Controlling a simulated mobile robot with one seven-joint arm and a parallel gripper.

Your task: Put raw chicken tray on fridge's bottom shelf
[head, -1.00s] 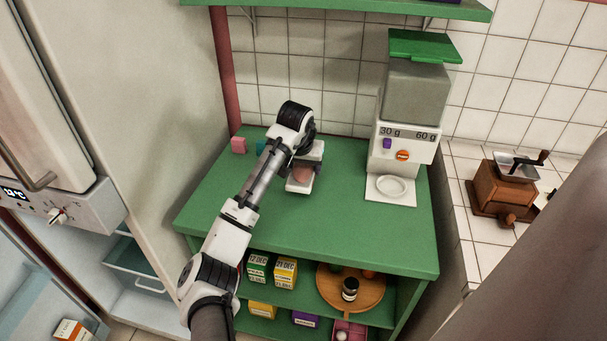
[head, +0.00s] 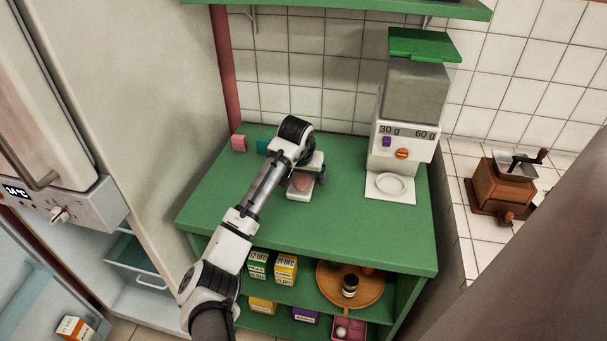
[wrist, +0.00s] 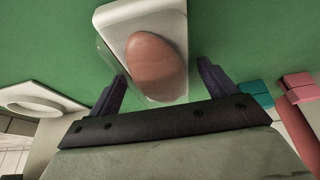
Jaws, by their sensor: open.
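The raw chicken tray, a small white tray with a pinkish piece of meat under a clear cover, lies on the green worktop; it shows in the head view (head: 301,187) and the wrist view (wrist: 116,14). My gripper (wrist: 163,88) is open, its two dark fingers to either side of the tray's near end, with no clear contact. In the head view my wrist (head: 296,140) hides part of the tray. The fridge (head: 60,205) stands open at the left; its lower inside shows a pale drawer (head: 133,265), and its bottom is partly cut off.
A dispenser (head: 403,150) with a white dish stands right of the tray. Pink (head: 239,143) and teal (head: 263,146) blocks lie at the back left. A green shelf (head: 350,9) hangs above. Boxes and a round wooden tray (head: 375,291) fill the shelves below. The worktop's front is clear.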

